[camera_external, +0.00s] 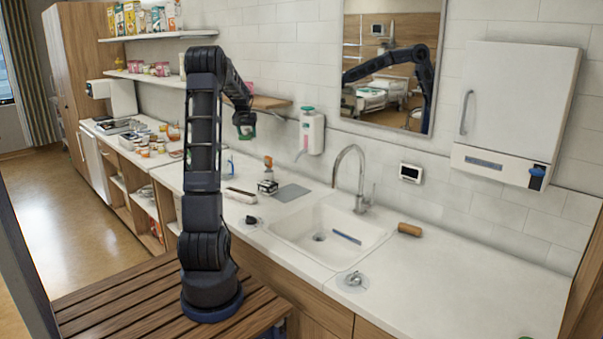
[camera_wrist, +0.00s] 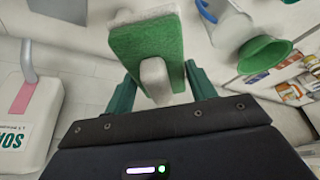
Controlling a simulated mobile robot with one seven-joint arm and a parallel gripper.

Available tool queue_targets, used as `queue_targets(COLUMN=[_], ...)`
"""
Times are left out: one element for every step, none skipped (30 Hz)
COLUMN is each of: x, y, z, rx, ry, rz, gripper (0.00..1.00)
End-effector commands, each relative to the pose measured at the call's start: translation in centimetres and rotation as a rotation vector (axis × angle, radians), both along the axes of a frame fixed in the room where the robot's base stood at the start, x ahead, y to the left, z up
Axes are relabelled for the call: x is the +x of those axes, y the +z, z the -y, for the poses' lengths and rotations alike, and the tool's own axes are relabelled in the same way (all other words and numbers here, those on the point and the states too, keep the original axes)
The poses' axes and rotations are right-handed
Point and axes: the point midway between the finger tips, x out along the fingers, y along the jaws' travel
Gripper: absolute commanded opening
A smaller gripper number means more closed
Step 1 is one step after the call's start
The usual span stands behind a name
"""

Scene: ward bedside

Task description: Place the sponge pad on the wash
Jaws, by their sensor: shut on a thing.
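The sponge pad (camera_wrist: 148,45) is green with a white layer and a white rounded nub facing my gripper. In the wrist view my gripper (camera_wrist: 160,88) has its green fingers on either side of the nub, shut on the pad. In the external view my gripper (camera_external: 243,119) is raised above the back of the counter, left of the soap dispenser, with a small green part of the pad (camera_external: 247,132) showing below it. The white wash basin (camera_external: 284,236) is set in the counter, lower and to the right of my gripper. A blue strip (camera_external: 347,238) lies in it.
A tap (camera_external: 359,180) stands behind the basin. A grey mat (camera_external: 291,192), a small box (camera_external: 267,187) and a brown cylinder (camera_external: 410,229) lie around the basin. The counter's right side is mostly clear.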

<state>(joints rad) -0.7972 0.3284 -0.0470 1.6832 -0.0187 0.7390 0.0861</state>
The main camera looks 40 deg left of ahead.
Motion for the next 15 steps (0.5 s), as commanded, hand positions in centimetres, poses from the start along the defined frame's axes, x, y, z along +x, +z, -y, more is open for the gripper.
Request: queue_targets(x=[0.8, 1.2, 1.8, 2.2, 2.7, 3.2, 3.7, 4.1, 4.6, 5.0, 5.4, 5.9, 6.2, 6.6, 7.1], y=[0.2, 0.3, 0.5, 0.6, 0.7, 0.9, 1.0, 1.2, 1.4, 1.5, 1.6, 1.8, 1.9, 2.0, 2.2], z=[1.1, 1.7, 2.5, 3.2, 3.9, 4.8, 5.5, 6.2, 7.2, 7.9, 8.7, 9.7, 10.4, 11.1, 12.1], rx=[0.002, 0.002, 0.001, 0.000, 0.001, 0.000, 0.000, 0.001, 0.001, 0.001, 0.001, 0.001, 0.001, 0.000, 0.001], ry=[-0.008, -0.011, -0.015, -0.017, -0.022, -0.025, -0.028, -0.031, -0.036, -0.038, -0.042, -0.045, -0.048, -0.052, -0.055], rz=[0.000, 0.000, 0.000, 0.001, 0.001, 0.001, 0.001, 0.001, 0.002, 0.002, 0.001, 0.001, 0.001, 0.001, 0.001], gripper=[0.33, 0.33, 0.33, 0.33, 0.33, 0.33, 0.33, 0.33, 0.33, 0.33, 0.33, 0.33, 0.33, 0.33, 0.33])
